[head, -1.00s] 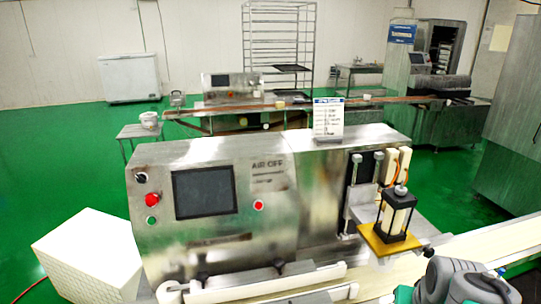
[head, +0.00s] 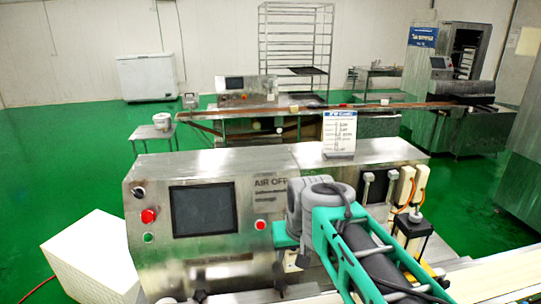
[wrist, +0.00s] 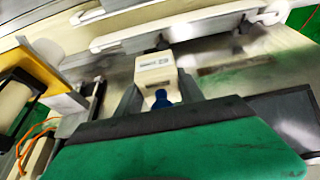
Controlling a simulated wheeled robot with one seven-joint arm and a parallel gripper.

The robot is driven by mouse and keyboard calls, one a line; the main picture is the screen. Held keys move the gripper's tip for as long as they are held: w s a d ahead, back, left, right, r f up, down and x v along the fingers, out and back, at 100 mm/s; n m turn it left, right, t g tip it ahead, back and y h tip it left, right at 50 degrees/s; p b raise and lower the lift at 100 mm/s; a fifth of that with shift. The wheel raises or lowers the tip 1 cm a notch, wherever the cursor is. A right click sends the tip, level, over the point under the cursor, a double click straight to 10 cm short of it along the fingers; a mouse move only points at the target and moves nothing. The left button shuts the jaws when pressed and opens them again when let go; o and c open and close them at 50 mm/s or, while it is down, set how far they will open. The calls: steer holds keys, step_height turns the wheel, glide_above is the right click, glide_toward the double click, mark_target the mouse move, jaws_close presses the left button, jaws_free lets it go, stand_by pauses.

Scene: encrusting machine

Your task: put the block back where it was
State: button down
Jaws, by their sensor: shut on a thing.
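A small cream-white block (wrist: 154,68) with a dark label-like mark shows in the wrist view. My gripper (wrist: 158,84) is shut on it, with a grey finger on either side. A small blue piece (wrist: 160,99) shows between the fingers, just below the block in the picture; I cannot tell what it belongs to. In the head view my arm reaches up in front of the steel encrusting machine (head: 190,250), right of its screen (head: 203,210).
White rails (wrist: 140,32) run along the machine's front. The yellow plate (wrist: 38,62) lies left in the wrist view. A black-framed unit (head: 412,238) stands right of my arm. A sign (head: 340,133) stands on the machine top. A white box (head: 92,255) is at left.

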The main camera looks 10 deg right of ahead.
steer(key=w+d+r+p, duration=0.1)
steer(key=w+r+p, duration=0.2)
steer(key=r, duration=1.1)
steer(key=w+r+p, duration=0.4)
steer(key=w+r, duration=0.5)
steer(key=r, duration=0.5)
steer(key=shift+d+r, duration=0.35)
steer(key=p, duration=0.2)
glide_above(295, 157)
steer(key=s, duration=0.2)
step_height(295, 157, down, 10)
steer(key=shift+w+r, duration=0.1)
step_height(295, 157, down, 3)
steer(key=shift+r, duration=0.15)
steer(key=shift+f, duration=0.4)
steer(key=c, duration=0.7)
jaws_free()
